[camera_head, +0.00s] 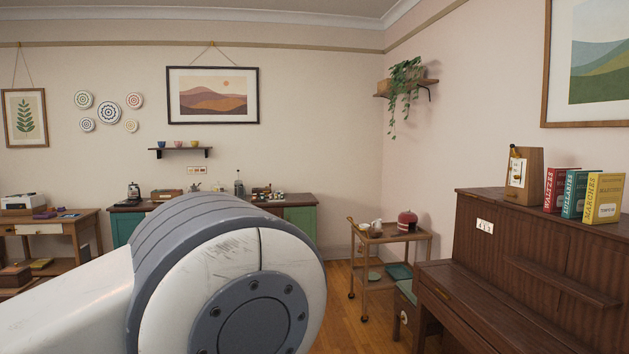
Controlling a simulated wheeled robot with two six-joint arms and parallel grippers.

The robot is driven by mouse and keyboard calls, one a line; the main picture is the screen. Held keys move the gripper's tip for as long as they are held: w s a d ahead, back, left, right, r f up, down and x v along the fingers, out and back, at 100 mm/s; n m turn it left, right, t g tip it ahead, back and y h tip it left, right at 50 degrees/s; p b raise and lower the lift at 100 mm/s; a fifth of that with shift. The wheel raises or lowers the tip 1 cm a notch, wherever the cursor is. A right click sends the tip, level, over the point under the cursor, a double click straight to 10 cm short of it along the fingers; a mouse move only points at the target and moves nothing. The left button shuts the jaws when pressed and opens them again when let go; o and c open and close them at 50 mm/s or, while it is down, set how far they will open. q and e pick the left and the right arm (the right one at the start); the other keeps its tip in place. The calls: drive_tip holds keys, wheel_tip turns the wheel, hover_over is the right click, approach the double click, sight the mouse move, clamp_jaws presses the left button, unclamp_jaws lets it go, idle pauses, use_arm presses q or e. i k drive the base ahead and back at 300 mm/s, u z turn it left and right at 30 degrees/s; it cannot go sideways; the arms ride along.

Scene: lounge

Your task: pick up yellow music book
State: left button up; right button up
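The yellow music book (604,199) stands upright on top of the brown upright piano (565,236) at the right. Its cover reads "MARCHES". It is the rightmost of three books, beside a teal book (575,194) marked "LULLABIES" and a red book (556,188) marked "WALTZES". A large white and grey joint of my own arm fills the lower left and middle of the view. Neither gripper shows, so I cannot see where they are relative to the book.
A wooden trolley (391,239) with a red domed item (407,221) stands left of the piano. A green cabinet (300,222) lines the back wall. Some wooden floor (337,305) is bare.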

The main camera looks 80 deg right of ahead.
sight(603, 200)
drive_tip(key=z, duration=4.1)
